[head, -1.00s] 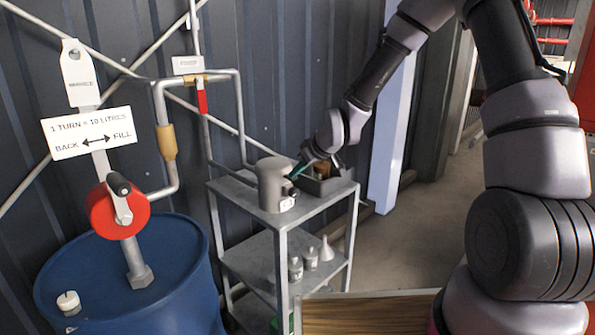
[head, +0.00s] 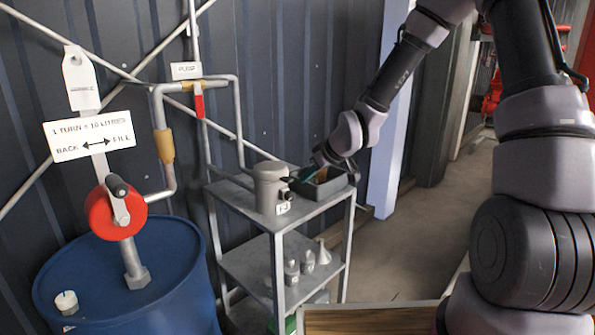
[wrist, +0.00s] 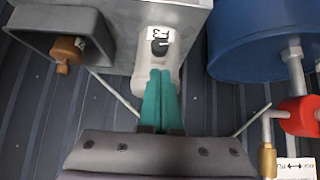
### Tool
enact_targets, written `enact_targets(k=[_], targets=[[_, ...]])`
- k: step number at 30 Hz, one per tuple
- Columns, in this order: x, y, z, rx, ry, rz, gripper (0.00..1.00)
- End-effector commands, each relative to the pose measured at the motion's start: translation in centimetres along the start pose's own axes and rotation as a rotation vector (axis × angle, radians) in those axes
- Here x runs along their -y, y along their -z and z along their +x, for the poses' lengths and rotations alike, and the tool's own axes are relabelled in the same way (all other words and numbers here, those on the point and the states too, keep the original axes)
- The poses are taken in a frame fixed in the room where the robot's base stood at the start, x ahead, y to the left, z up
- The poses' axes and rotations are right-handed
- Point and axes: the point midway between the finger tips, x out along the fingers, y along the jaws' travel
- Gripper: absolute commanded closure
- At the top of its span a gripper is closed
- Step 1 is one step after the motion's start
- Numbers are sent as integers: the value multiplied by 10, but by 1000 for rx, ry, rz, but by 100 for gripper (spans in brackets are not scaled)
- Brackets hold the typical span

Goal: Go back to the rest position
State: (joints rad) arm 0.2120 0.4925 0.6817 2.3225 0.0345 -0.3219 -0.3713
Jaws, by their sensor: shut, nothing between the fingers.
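My gripper (head: 301,174) is in the head view at the end of my arm, over the top shelf between the grey canister (head: 268,190) and the dark grey tray (head: 328,190). In the wrist view its teal fingers (wrist: 161,88) lie side by side, shut and empty. They point at the canister (wrist: 152,68), which bears a label and a dark round knob; I cannot tell whether the tips touch it. My arm reaches from the right side of the head view, bent over toward the shelf.
A metal shelf cart (head: 318,212) carries the canister and tray; a brass-coloured piece (wrist: 67,50) is in the tray. A blue drum (head: 165,265) with a red crank wheel (head: 115,212) stands left. Pipes run along the wall behind. The floor (head: 400,250) right of the cart is clear.

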Motion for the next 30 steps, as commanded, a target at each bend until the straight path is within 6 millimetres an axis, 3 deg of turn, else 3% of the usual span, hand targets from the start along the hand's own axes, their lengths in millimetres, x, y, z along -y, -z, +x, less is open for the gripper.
enact_targets(k=[6,11,14,17,22,30], targets=[[0,-27,-12,-2,-1,0,100],[-4,-32,-21,13,-18,4,100],[-17,-33,-39,52,-65,28,100],[-35,-33,-71,106,-137,80,100],[-57,-33,-140,170,-268,223,100],[-58,-33,-259,163,-410,527,100]])
